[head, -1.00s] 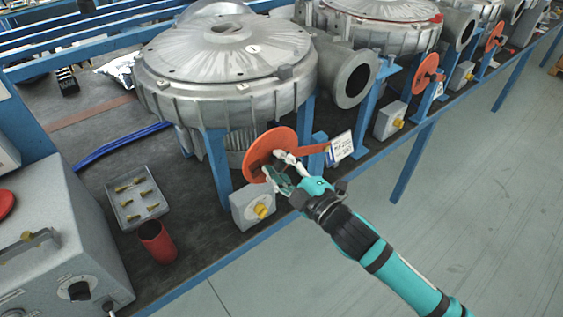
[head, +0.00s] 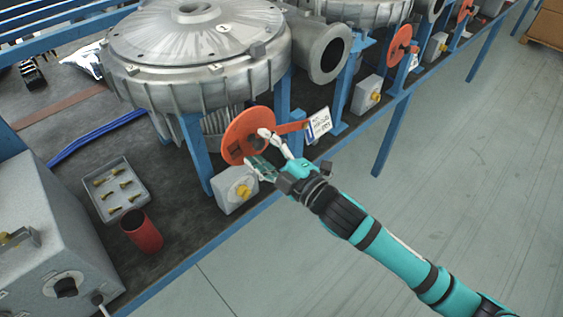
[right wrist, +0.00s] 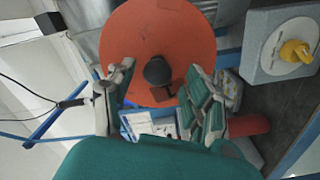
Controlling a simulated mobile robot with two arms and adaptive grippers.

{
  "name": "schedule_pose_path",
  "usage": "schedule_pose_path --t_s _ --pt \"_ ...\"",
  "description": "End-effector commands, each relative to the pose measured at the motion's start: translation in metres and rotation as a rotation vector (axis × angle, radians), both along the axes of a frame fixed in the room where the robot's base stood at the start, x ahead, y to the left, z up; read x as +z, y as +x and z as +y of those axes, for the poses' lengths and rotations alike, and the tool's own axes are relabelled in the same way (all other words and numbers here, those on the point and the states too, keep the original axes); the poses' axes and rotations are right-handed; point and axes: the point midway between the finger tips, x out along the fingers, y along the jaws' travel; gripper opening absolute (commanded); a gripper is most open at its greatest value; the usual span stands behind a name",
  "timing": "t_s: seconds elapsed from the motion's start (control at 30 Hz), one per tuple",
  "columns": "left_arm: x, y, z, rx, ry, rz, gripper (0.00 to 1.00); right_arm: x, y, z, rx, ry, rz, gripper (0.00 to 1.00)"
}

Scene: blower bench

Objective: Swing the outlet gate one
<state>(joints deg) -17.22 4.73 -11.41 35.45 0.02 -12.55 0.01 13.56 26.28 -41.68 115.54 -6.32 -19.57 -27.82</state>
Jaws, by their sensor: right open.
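The outlet gate one, an orange disc (head: 238,126), stands upright below the first blower (head: 190,50), marked 1. An orange arm runs right from it to a white printed tag (head: 319,125). My right gripper (head: 257,148) is at the disc's front lower right, open with nothing between its fingers that I can see held. In the right wrist view the disc (right wrist: 150,30) fills the upper middle, with a dark round knob (right wrist: 157,70) ahead between the open fingers (right wrist: 158,88). I cannot tell whether the fingers touch the disc. My left gripper is not in view.
A grey box with a yellow knob (head: 243,190) sits just below the gripper. A tray of brass parts (head: 118,190), a red cup (head: 142,232) and a grey control box (head: 45,235) are left. More blowers line the bench to the right. Floor in front is clear.

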Motion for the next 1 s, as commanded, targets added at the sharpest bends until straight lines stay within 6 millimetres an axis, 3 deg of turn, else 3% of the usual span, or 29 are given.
schedule_pose_path --t_s 0.4,0.6,1.0 --pt "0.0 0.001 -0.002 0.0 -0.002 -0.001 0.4 -0.002 -0.069 -0.053 0.001 -0.005 0.006 0.53" --pt "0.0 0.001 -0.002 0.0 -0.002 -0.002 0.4 -0.002 -0.081 -0.063 0.0 -0.003 0.004 0.53" --pt "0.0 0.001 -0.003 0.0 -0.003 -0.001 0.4 -0.001 -0.083 -0.065 0.001 -0.002 0.002 0.53"
